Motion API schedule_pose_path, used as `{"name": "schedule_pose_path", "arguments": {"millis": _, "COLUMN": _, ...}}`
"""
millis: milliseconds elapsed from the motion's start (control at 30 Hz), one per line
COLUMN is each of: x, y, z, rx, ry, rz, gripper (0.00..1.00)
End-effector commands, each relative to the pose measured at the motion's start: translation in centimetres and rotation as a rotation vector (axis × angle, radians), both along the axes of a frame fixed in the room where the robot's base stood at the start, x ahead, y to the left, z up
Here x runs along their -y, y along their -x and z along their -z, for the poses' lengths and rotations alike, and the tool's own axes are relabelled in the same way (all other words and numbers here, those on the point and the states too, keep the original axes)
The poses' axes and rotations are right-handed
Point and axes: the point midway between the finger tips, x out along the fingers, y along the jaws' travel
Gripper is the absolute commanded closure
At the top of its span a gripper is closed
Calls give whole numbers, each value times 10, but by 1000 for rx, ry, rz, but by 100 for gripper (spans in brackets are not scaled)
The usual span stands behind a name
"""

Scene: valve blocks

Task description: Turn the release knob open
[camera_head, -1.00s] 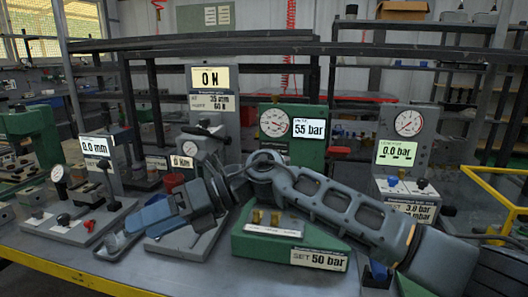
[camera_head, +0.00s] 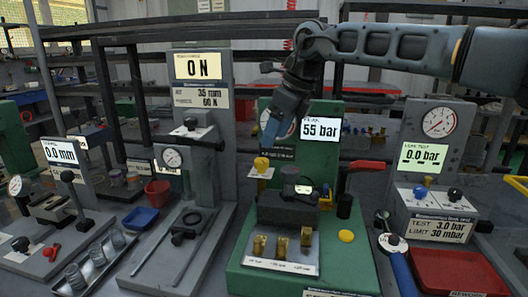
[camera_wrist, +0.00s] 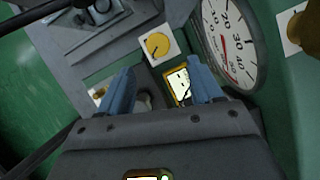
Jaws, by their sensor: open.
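The green test station (camera_head: 232,262) has a display reading 55 bar (camera_head: 320,129) and a round gauge, which my gripper partly hides. A yellow knob (camera_head: 261,164) on a white plate stands out from its front; I take it as the release knob, though no label is readable. A yellow knob on a white plate also shows ahead of the fingers in the wrist view (camera_wrist: 158,45). My gripper (camera_head: 268,132) points down just above the knob, apart from it. In the wrist view its two blue fingers (camera_wrist: 160,88) are spread with nothing gripped.
A red lever (camera_head: 364,166) sticks out on the station's right. Several brass fittings (camera_head: 283,245) stand on its front plate. A grey station (camera_head: 208,118) reading 0 N is at the left, and a 0.0 bar station (camera_head: 432,200) at the right. The gauge (camera_wrist: 228,45) is close beside the right finger.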

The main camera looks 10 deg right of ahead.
Motion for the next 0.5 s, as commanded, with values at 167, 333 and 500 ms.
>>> {"name": "schedule_pose_path", "arguments": {"millis": 167, "x": -10, "y": -4, "z": 25, "rx": -5, "ry": -1, "rz": -3, "gripper": 35}}
{"name": "schedule_pose_path", "arguments": {"millis": 333, "x": -18, "y": -10, "z": 48, "rx": -4, "ry": -3, "rz": -2, "gripper": 35}}
{"name": "schedule_pose_path", "arguments": {"millis": 500, "x": -23, "y": -14, "z": 63, "rx": -2, "ry": -3, "rz": -2, "gripper": 35}}
